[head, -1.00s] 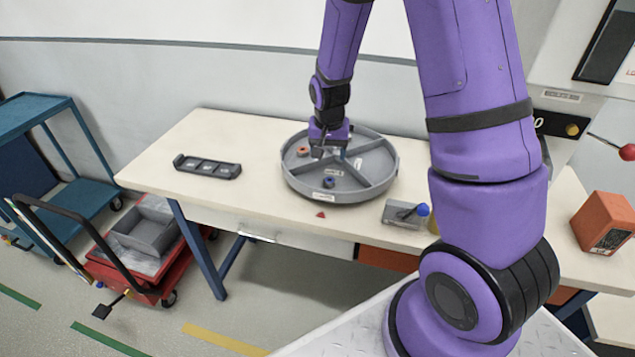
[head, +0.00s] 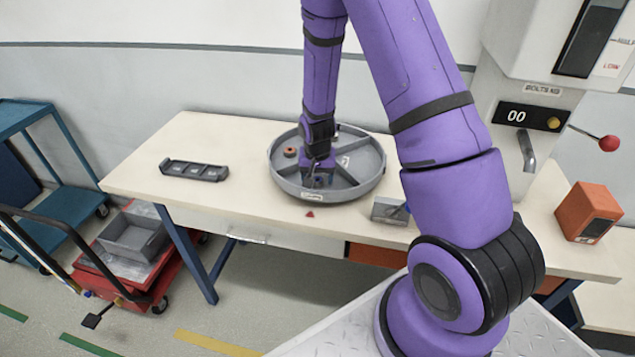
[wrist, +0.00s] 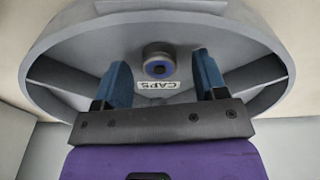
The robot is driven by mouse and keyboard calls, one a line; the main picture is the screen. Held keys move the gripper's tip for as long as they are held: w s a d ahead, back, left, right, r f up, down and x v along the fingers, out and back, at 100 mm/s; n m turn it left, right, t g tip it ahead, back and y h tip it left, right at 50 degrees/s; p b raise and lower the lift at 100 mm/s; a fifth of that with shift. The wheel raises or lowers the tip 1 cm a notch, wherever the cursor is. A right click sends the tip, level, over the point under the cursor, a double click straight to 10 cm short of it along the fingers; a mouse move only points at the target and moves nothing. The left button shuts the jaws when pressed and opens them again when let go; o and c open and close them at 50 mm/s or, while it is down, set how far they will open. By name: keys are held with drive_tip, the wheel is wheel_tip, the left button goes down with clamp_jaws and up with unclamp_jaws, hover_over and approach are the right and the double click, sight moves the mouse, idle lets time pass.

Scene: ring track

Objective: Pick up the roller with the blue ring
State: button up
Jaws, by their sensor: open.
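The roller with the blue ring (wrist: 159,67) stands in a compartment of the round grey tray (wrist: 262,48). In the wrist view it shows between and just beyond my open blue fingertips, a little left of midway. My gripper (wrist: 160,75) is open and empty. In the head view my gripper (head: 318,180) is over the front part of the tray (head: 365,185), and the roller is mostly hidden by it. A roller with a red-orange ring (head: 290,152) sits in the tray's left compartment.
A dark slotted holder (head: 194,170) lies left on the table (head: 140,168). A small red triangle (head: 310,214) lies in front of the tray. A grey box (head: 388,211) stands right of it, partly behind my arm. An orange box (head: 588,212) stands at the far right.

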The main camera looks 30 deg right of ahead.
drive_tip(key=shift+f, duration=0.35)
drive_tip(key=c, duration=1.1)
drive_tip(key=shift+o, duration=0.2)
drive_tip(key=shift+r, duration=0.1)
